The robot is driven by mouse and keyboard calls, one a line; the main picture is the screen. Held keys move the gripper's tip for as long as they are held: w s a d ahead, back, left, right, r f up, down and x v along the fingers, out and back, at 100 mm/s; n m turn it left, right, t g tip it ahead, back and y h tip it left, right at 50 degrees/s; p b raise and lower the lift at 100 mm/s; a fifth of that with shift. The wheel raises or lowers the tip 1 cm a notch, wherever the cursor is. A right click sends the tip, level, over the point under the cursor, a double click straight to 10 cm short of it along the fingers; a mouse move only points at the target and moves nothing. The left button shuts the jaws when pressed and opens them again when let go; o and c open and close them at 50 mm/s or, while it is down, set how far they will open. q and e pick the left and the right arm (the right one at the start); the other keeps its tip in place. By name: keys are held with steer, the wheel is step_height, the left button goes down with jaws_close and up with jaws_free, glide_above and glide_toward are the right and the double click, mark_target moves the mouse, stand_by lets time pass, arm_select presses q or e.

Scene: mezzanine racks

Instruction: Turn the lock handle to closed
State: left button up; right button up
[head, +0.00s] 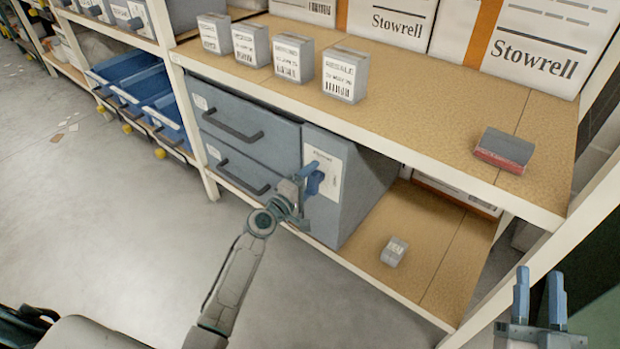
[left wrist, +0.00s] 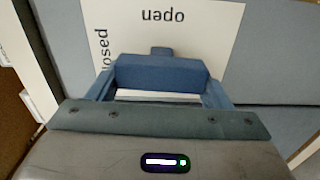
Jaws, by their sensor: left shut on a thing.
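The lock handle is blue and sits on a white label plate (head: 326,167) on the front of the grey cabinet (head: 350,200). In the left wrist view, the handle (left wrist: 162,75) is a blue bar between my finger pads. A small tab sticks out from it toward the word "open" on the plate (left wrist: 205,20); the partly cut-off word "closed" is at the left. My left gripper (head: 307,180) is shut on the handle. My right gripper (head: 539,292) is open and empty at the lower right, away from the cabinet.
Two drawers with dark handles (head: 235,128) are left of the lock plate. Grey boxes (head: 345,73) and a red-and-grey block (head: 504,150) stand on the shelf above. A small box (head: 394,251) lies on the lower shelf. Blue bins (head: 135,90) are further left.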

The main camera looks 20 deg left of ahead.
arm_select(q)
steer(key=shift+n, duration=0.3)
arm_select(e)
steer(key=shift+f+g, duration=0.4)
steer(key=shift+f, duration=0.05)
arm_select(q)
steer(key=o, duration=1)
steer(key=v, duration=1)
steer(key=shift+s+a, duration=0.15)
steer(key=shift+s, duration=0.25)
arm_select(e)
steer(key=shift+r, duration=0.25)
steer(key=shift+r, duration=0.1)
